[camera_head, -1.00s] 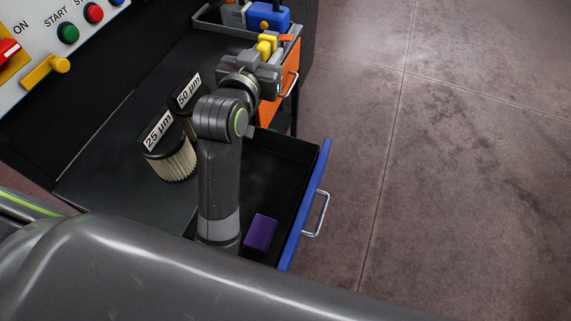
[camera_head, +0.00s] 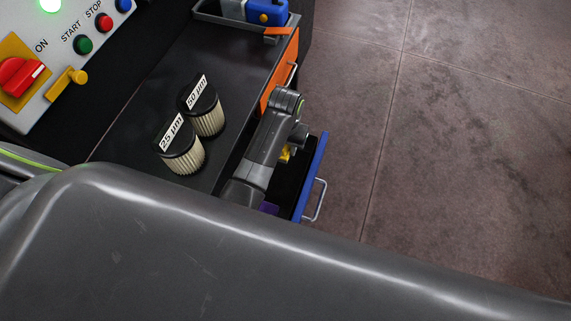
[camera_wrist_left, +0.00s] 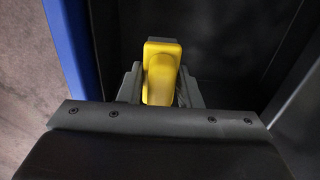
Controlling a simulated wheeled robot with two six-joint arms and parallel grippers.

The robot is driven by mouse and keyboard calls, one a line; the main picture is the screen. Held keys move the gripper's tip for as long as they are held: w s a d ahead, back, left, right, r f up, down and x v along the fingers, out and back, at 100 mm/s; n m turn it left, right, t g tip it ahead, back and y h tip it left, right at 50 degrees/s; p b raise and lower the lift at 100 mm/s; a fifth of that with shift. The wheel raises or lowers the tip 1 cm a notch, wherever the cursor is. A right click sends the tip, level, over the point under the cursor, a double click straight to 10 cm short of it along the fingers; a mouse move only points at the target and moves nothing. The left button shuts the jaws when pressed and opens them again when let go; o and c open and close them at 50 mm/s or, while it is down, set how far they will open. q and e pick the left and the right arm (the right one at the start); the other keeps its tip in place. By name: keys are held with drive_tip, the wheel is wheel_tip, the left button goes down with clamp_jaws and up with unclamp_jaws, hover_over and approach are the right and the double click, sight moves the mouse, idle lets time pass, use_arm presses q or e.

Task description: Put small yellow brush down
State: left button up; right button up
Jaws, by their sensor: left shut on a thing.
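The small yellow brush (camera_wrist_left: 161,72) is held between the fingers of my left gripper (camera_wrist_left: 160,88) in the left wrist view. Dark drawer walls lie around it and the blue drawer front is at its left. In the head view only a bit of the yellow brush (camera_head: 285,154) shows below my left wrist, over the open blue-fronted drawer (camera_head: 313,178). I cannot tell whether the brush touches the drawer floor. My arm hides most of the drawer. My right gripper is not in view.
A purple block (camera_head: 269,208) shows partly in the drawer beside my arm. Two filters, 25 µm (camera_head: 183,158) and 50 µm (camera_head: 209,118), stand on the dark table top. A grey tray (camera_head: 214,16) with a blue item is at the back. An orange drawer (camera_head: 279,80) is beyond.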

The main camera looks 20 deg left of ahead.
use_arm(q)
drive_tip(key=shift+f, duration=0.1)
drive_tip(key=shift+f, duration=0.2)
wheel_tip(320, 180, down, 5)
drive_tip(key=shift+r, duration=0.1)
wheel_tip(320, 180, down, 3)
drive_tip(key=shift+s+r+b, duration=0.1)
drive_tip(key=shift+r+b, duration=0.1)
drive_tip(key=shift+b, duration=0.2)
drive_tip(key=shift+f+p, duration=0.4)
drive_tip(key=shift+f, duration=0.45)
drive_tip(key=shift+f, duration=0.1)
drive_tip(key=o, duration=0.9)
